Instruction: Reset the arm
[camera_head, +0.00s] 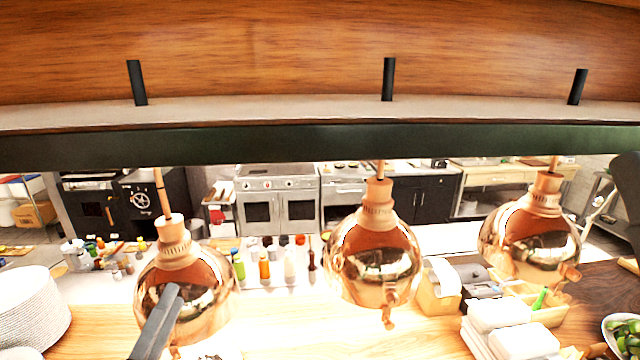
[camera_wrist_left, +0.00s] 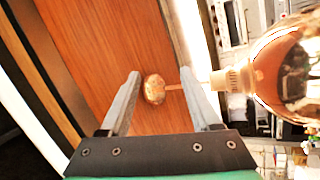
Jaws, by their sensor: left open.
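My left gripper (camera_head: 165,305) shows as grey finger parts at the lower left of the head view, in front of the left copper lamp (camera_head: 200,285). In the left wrist view my left gripper (camera_wrist_left: 160,75) is open, its two fingers apart with nothing held. A round copper mount (camera_wrist_left: 153,90) on a wooden surface shows between the fingers, beyond them. A copper lamp (camera_wrist_left: 270,75) hangs to the right of the fingers. I cannot tell whether the gripper touches the left lamp. My right gripper does not show.
The middle copper lamp (camera_head: 375,255) and right copper lamp (camera_head: 530,235) hang over the counter. A stack of white plates (camera_head: 32,308) stands at the left. Several bottles (camera_head: 264,265) stand behind the lamps. White containers (camera_head: 525,342) and a bowl of green food (camera_head: 622,335) are at the right.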

